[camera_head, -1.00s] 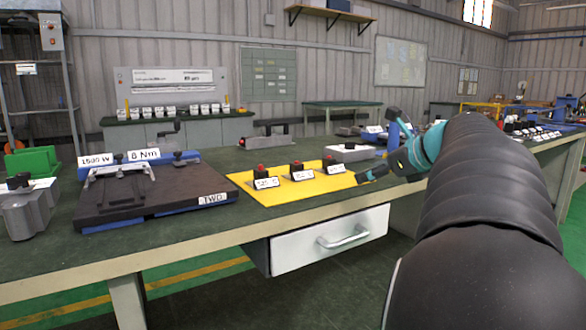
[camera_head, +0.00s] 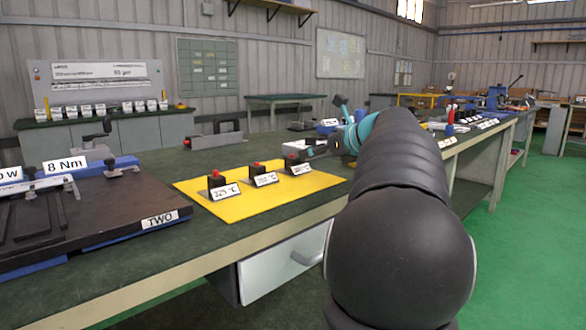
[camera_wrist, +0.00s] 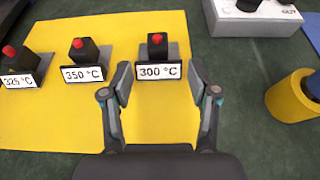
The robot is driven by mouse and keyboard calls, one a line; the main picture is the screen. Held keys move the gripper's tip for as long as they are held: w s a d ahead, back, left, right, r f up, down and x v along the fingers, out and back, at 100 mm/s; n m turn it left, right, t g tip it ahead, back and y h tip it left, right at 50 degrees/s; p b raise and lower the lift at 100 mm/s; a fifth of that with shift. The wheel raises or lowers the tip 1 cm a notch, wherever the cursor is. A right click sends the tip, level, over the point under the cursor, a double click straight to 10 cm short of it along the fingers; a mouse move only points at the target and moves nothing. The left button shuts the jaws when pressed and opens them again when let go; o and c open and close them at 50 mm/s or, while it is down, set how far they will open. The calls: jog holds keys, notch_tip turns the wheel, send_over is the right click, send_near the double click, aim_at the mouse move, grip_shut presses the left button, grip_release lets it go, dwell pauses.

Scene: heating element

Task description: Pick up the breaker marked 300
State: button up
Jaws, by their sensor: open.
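The breaker marked 300 °C (camera_wrist: 158,50) is a black block with a red button and a white label, standing on the yellow mat (camera_wrist: 50,130). In the wrist view my gripper (camera_wrist: 158,78) is open, with its two fingers at either side of the label's front edge. The breaker is not gripped. In the head view the 300 breaker (camera_head: 296,161) is the rightmost of three in a row, partly covered by my gripper (camera_head: 312,150). The breaker marked 350 °C (camera_wrist: 84,58) and the one marked 325 °C (camera_wrist: 20,64) stand to its left.
A grey-white device (camera_wrist: 252,15) stands right of the mat at the back, and a yellow cylinder with a dark top (camera_wrist: 295,95) stands to the right. A dark plate labelled TWO (camera_head: 90,215) lies left of the mat on the green bench (camera_head: 205,235).

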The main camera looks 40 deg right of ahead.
aim_at(297, 158)
jog(key=x, duration=0.3)
jog(key=shift+b+x, duration=0.35)
jog(key=shift+x, duration=2.35)
jog(key=shift+a+f, duration=0.1)
jog(key=shift+f, duration=0.1)
grip_shut()
